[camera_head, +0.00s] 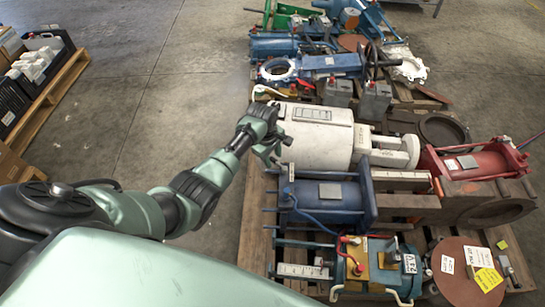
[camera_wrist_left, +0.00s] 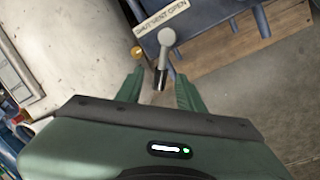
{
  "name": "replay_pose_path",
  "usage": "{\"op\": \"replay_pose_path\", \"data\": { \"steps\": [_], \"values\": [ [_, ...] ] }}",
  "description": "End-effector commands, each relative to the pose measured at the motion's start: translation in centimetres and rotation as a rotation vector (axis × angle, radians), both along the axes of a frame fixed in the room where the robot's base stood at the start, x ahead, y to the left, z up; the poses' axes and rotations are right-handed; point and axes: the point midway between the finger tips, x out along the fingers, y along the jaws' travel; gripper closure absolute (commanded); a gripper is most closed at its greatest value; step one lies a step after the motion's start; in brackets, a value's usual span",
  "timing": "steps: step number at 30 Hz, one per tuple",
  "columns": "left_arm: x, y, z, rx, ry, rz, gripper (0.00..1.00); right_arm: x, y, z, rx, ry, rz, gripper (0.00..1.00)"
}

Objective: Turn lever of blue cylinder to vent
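The blue cylinder (camera_head: 325,203) lies on the pallet beside the white cylinder. Part of it shows at the top of the left wrist view (camera_wrist_left: 232,12), with a label plate (camera_wrist_left: 161,18) reading "SHUT VENT OPEN". Below the label is the lever (camera_wrist_left: 168,38), with a grey round head and a black end pointing down the picture. My left gripper (camera_head: 279,150) is over the near end of the white and blue cylinders. In the wrist view its fingers (camera_wrist_left: 159,78) are spread, with the lever's black end between their tips; contact cannot be told. My right gripper is out of view.
The large white cylinder (camera_head: 318,138) lies just behind the blue one. A teal-blue unit with yellow parts (camera_head: 378,265) is in front, and a red cylinder (camera_head: 470,163) is at right. Bare floor (camera_head: 150,70) is open at left.

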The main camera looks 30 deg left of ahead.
Motion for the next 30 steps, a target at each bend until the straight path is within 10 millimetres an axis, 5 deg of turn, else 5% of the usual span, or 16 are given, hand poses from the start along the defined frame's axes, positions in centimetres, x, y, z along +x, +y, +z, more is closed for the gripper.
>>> {"op": "replay_pose_path", "data": {
  "steps": [2, 6, 30],
  "values": [
    [0.00, -0.01, 0.01, 0.000, 0.000, 0.000, 0.68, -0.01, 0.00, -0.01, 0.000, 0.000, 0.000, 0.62],
    [0.00, -0.01, 0.00, 0.000, 0.000, 0.000, 1.00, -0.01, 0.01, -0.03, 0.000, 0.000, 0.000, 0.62],
    [-0.05, 0.00, -0.03, 0.000, 0.001, 0.000, 1.00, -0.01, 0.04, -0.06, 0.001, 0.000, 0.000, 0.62]
  ]
}}
